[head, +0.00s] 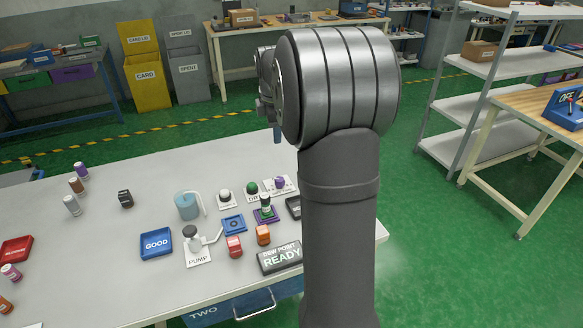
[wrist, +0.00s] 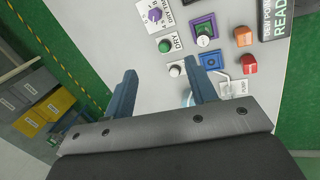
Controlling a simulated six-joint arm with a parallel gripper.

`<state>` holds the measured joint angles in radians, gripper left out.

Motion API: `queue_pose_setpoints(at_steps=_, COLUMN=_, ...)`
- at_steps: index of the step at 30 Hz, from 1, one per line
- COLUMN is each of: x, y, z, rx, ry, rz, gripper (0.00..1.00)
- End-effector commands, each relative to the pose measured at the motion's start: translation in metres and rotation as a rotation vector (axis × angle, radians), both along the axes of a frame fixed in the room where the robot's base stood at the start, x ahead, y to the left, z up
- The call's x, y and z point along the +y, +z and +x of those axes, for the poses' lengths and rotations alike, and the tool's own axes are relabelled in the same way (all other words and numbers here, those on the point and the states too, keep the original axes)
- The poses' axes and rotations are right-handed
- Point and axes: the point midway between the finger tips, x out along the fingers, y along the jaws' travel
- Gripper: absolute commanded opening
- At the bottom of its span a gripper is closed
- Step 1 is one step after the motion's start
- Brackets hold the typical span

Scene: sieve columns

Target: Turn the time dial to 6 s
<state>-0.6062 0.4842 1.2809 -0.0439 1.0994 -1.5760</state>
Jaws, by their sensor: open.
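A purple knob (head: 280,181) stands on a small white marked plate at the back right of the table. It also shows at the top of the wrist view (wrist: 154,15). Its lettering and setting are too small to read, so I cannot confirm it is the time dial. A green knob (head: 252,187) on a plate reading DRY and a dark-topped white knob (head: 225,195) stand to its left. My gripper (wrist: 162,82) is open and empty, above and apart from the knobs. In the head view my arm hides most of it; a blue finger (head: 277,136) shows.
Near the knobs are a purple stand with a green-banded vial (head: 265,207), a blue square holder (head: 234,225), red (head: 234,246) and orange (head: 263,235) blocks, and a DEW POINT READY sign (head: 280,257). A pump (head: 192,240) and blue jug (head: 187,206) stand to the left.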

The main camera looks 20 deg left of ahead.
Motion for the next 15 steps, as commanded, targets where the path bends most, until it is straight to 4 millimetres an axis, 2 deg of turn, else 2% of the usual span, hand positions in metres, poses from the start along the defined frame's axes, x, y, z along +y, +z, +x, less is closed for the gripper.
queue_pose_setpoints(at_steps=1, x=-0.004, y=-0.017, z=0.017, rx=0.056, ry=-0.044, rz=0.020, gripper=0.52)
queue_pose_setpoints(at_steps=3, x=-0.008, y=-0.037, z=0.036, rx=0.135, ry=-0.099, rz=0.060, gripper=0.52)
queue_pose_setpoints(at_steps=9, x=-0.022, y=-0.086, z=0.083, rx=0.325, ry=-0.231, rz=0.185, gripper=0.52)
queue_pose_setpoints(at_steps=15, x=-0.032, y=-0.110, z=0.107, rx=0.421, ry=-0.293, rz=0.263, gripper=0.52)
